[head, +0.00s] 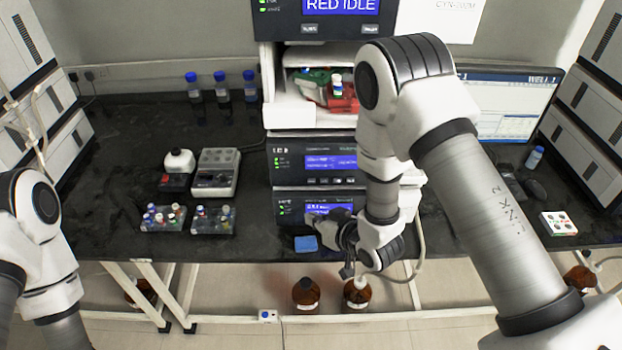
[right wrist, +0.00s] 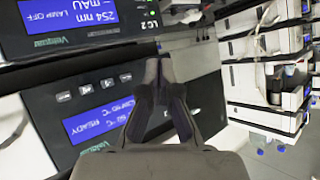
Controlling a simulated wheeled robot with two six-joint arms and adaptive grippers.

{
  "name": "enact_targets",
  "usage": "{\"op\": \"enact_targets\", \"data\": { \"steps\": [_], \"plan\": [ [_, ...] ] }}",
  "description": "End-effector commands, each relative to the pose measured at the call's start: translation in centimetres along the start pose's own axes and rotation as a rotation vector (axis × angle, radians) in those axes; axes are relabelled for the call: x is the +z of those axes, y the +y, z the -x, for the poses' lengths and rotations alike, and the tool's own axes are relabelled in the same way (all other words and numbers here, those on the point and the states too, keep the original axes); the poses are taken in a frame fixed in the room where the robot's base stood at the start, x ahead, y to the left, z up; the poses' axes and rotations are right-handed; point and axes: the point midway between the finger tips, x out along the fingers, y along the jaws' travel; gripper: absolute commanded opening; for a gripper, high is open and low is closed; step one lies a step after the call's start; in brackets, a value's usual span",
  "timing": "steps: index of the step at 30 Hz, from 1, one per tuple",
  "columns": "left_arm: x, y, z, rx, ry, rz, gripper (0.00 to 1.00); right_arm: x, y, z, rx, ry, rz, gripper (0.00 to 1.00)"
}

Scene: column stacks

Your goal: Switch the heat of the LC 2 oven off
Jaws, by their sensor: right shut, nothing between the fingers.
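The LC 2 oven (head: 290,161) is the middle unit of the central stack, a dark panel with a blue display and a row of buttons below it. In the right wrist view, which is turned upside down, the oven panel (right wrist: 55,150) shows READY and a temperature in °C. The detector (head: 286,208) lies under it, and its panel (right wrist: 90,12) reads LAMP OFF and LC 2. My right gripper (head: 318,218) is shut and empty in front of the lower unit; its fingers (right wrist: 165,72) hide part of the oven panel. My left gripper is out of view; only its arm shows.
A red-and-green vial tray (head: 345,95) sits in the open bay above the oven. A blue block (head: 306,243) lies at the bench edge below. Vial racks (head: 212,220) and a balance-like device (head: 215,172) stand left. A monitor (head: 505,105) stands right.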

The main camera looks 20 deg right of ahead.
Motion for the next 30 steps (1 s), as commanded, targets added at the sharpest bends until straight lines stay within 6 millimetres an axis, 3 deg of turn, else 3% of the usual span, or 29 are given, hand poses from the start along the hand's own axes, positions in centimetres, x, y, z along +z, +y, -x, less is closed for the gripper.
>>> {"op": "enact_targets", "data": {
  "steps": [19, 30],
  "plan": [
    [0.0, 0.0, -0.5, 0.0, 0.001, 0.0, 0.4, -3.9, 3.9, -5.4, 0.0, 0.002, 0.0, 0.0],
    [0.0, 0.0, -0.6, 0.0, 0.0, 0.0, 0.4, -4.5, 4.5, -6.1, 0.0, 0.0, -0.001, 0.0]
  ]
}}
